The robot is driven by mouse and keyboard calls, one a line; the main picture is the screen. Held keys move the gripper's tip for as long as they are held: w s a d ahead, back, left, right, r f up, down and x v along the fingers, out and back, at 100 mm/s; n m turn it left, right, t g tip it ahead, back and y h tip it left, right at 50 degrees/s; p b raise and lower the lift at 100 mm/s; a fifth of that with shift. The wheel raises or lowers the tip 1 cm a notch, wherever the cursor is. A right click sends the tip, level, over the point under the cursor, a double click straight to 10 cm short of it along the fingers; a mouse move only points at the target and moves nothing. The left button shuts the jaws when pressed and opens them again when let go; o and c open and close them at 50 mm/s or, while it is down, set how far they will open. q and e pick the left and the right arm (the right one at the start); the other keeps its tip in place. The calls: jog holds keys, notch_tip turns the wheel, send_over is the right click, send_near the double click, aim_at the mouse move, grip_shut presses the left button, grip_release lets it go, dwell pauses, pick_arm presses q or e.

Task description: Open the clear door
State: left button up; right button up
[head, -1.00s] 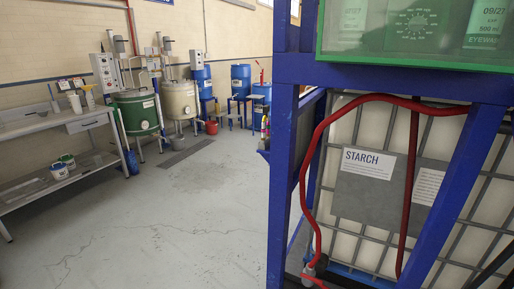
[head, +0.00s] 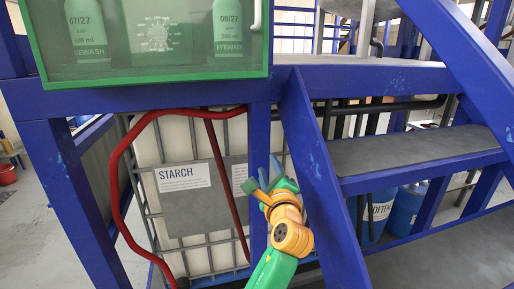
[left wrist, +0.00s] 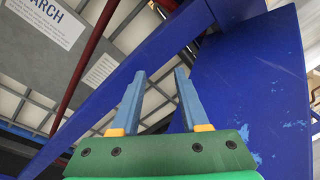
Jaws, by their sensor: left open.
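The clear door (head: 160,35) is the front of a green-framed eyewash box at the top left of the head view. Bottles show through it, and it looks closed. A pale handle (head: 256,14) is at its right edge. My left gripper (head: 269,170) is below and right of the box, in front of the blue frame, apart from the door. In the left wrist view its two blue-grey fingers (left wrist: 157,85) stand apart with nothing between them. The door is not in the left wrist view. My right gripper is not in view.
Blue frame posts (head: 72,200) and a blue beam (head: 150,102) run beneath the box. A caged white tank with a STARCH label (head: 183,176) and a red hose (head: 119,190) is behind. Blue-sided stairs (head: 420,150) rise at the right. Grey floor shows at far left.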

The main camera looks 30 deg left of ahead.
pick_arm(q)
jog(key=r+m+y, duration=0.1)
jog(key=r+y, duration=0.1)
jog(key=r, duration=0.5)
jog(key=d+r+m+y, duration=0.1)
jog(key=r+m+y, duration=0.1)
jog(key=r, duration=0.5)
jog(key=s+r+m+y, duration=0.1)
jog(key=r+m+y, duration=0.1)
jog(key=r, duration=0.5)
jog(key=shift+d+r+t+y, duration=0.15)
jog(key=shift+r+t+y, duration=0.25)
jog(key=shift+y, duration=0.1)
notch_tip(320, 180, up, 15)
jog(key=m+g+y+p, duration=0.2)
jog(key=y+p, duration=0.2)
jog(key=p, duration=0.2)
send_over(267, 62)
jog(key=s, duration=0.4)
jog(key=shift+s+d+r, duration=0.2)
jog(key=shift+d, duration=0.25)
jog(key=shift+a+t, duration=0.2)
jog(key=shift+t, duration=0.3)
jog(key=shift+s+d+g, duration=0.1)
jog(key=shift+g, duration=0.2)
jog(key=shift+d, duration=0.1)
jog(key=shift+c, duration=0.6)
grip_shut()
